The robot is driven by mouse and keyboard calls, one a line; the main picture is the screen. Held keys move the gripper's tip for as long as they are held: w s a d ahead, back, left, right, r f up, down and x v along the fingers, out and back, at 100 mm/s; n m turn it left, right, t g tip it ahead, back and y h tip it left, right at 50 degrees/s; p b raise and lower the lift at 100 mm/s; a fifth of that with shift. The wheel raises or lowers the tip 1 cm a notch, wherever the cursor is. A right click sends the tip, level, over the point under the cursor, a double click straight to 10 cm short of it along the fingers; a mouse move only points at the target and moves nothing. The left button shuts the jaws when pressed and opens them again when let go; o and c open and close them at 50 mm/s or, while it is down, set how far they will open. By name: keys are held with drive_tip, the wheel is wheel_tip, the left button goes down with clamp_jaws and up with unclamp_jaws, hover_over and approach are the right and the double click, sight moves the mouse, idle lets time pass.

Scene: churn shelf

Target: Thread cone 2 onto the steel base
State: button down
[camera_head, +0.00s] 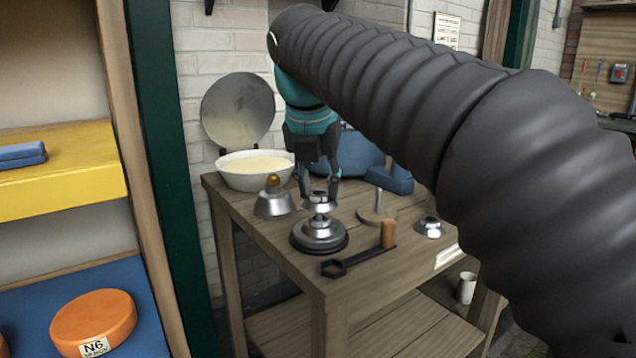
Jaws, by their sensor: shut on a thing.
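My gripper (320,198) points down over the wooden bench and is shut on a small silver cone (319,209), partly hidden by the fingers. The steel base (319,236) is a round, stepped metal piece with a dark lower rim, standing on the bench directly below the gripper. The held cone is upright over the middle of the base. I cannot tell whether it touches the base or how far it is on.
A silver bell-shaped cover with an amber knob (273,203) stands left of the base, near a cream-filled bowl (254,182). A wooden disc with a post (377,215) and a small metal cone piece (430,229) stand right. A wood-handled spanner (352,262) lies in front.

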drive_tip(key=shift+f+b, duration=0.65)
drive_tip(key=shift+f, duration=0.75)
idle(0.4)
drive_tip(key=shift+c, duration=1.9)
unclamp_jaws()
drive_tip(key=shift+r+p, duration=1.15)
drive_tip(key=shift+r, duration=2.35)
